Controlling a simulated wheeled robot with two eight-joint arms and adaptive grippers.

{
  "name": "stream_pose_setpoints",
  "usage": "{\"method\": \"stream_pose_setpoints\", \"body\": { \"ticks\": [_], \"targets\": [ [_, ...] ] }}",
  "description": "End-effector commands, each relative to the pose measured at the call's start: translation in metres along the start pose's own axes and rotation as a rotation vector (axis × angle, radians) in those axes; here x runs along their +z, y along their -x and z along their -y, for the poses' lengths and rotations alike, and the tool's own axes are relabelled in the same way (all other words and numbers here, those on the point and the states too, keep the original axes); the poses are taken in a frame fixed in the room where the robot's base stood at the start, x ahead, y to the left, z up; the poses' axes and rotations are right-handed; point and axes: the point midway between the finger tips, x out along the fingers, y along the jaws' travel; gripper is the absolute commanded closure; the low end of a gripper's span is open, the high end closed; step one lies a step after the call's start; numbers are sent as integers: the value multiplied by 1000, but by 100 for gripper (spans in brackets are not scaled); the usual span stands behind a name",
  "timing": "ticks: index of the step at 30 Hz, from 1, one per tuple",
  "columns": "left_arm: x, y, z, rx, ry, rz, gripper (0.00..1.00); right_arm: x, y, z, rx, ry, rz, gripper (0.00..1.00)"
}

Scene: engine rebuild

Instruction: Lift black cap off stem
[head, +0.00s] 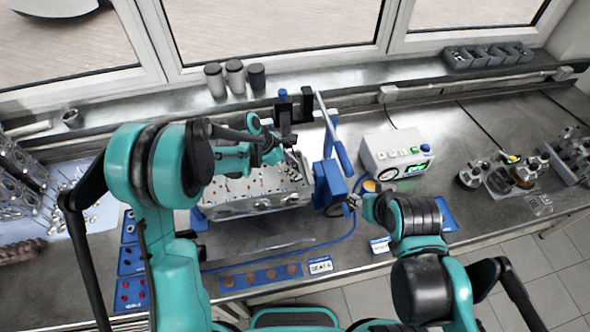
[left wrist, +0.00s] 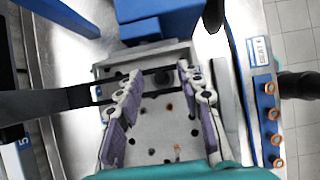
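The metal cylinder head (head: 255,205) lies on the bench, with several holes and stems along its top face. In the left wrist view its holed face (left wrist: 160,135) fills the space below my fingers. My left gripper (head: 296,160) is over its right end. In the left wrist view the left gripper (left wrist: 157,90) has its two padded fingers spread wide apart. A dark bar crosses between them and ends near a dark round shape (left wrist: 164,80); I cannot tell if this is the black cap. My right gripper (head: 352,203) is beside the blue fixture; its fingers are too small to read.
A blue fixture (head: 328,184) with a lever (head: 341,155) stands right of the cylinder head. A blue strip (head: 262,276) with several copper-coloured discs lies in front. Open bench (head: 460,125) shows at the right.

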Motion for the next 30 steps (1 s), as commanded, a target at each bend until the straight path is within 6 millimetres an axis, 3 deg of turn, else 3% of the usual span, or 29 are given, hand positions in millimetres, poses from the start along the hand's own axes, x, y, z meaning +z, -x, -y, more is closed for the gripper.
{"method": "stream_pose_setpoints", "body": {
  "ticks": [2,7,20,26,30],
  "targets": [
    [0,0,0,0,0,0,63,0,0,0,0,0,0,57],
    [0,0,0,0,0,0,99,0,0,0,0,0,0,57],
    [2,3,0,0,0,0,99,0,0,0,0,0,0,57],
    [12,21,0,0,0,0,99,1,-2,0,0,0,0,57],
    [33,37,10,-3,-4,0,99,2,-3,0,0,0,0,57]
  ]
}}
